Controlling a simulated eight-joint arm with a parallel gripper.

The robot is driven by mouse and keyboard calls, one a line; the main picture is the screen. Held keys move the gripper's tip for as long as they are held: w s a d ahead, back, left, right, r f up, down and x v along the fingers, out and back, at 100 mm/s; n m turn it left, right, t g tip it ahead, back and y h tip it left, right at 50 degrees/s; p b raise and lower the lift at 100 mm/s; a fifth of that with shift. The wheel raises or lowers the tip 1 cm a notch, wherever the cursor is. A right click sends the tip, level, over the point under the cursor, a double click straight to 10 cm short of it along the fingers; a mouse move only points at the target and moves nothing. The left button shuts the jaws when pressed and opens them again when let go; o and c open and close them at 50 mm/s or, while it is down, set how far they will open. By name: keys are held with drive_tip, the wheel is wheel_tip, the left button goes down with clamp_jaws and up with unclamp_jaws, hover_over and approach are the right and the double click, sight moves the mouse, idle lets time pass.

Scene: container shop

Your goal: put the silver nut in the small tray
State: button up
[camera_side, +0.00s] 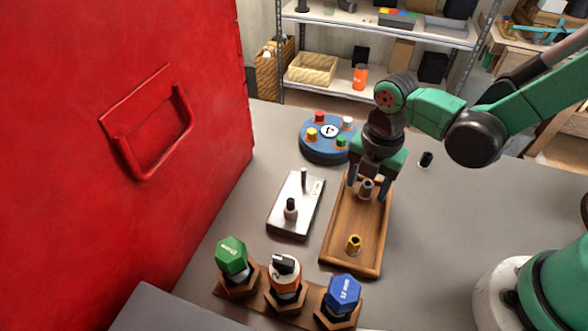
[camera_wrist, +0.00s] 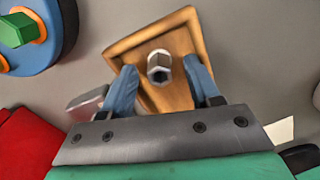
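The silver nut (camera_side: 366,190) is at the far end of a shallow wooden tray (camera_side: 329,258), between my fingers. In the wrist view the nut (camera_wrist: 159,66) shows its hexagonal outline and dark hole, with gaps to both blue fingers. My gripper (camera_side: 367,192) points down over the tray and is open around the nut, not closed on it. The wooden tray also shows in the wrist view (camera_wrist: 128,47). I cannot tell whether the fingertips touch the tray floor. A yellow nut (camera_side: 353,244) stands near the tray's front end.
A metal plate (camera_side: 283,222) with two upright pegs lies left of the tray. A blue round base (camera_side: 326,151) with coloured knobs is behind. Green, orange and blue hexagonal pieces stand in front. A red cabinet (camera_side: 120,220) fills the left. A small black cylinder (camera_side: 426,159) stands right.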

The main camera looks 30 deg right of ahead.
sight(365, 195)
wheel_tip(365, 195, up, 12)
drive_tip(key=d+m+t, duration=0.3)
drive_tip(key=d+m, duration=0.1)
drive_tip(key=m, duration=0.8)
drive_tip(key=d+m+t, duration=0.4)
drive_tip(key=m, duration=0.8)
drive_tip(key=shift+s+r, duration=0.2)
drive_tip(key=shift+s, duration=0.25)
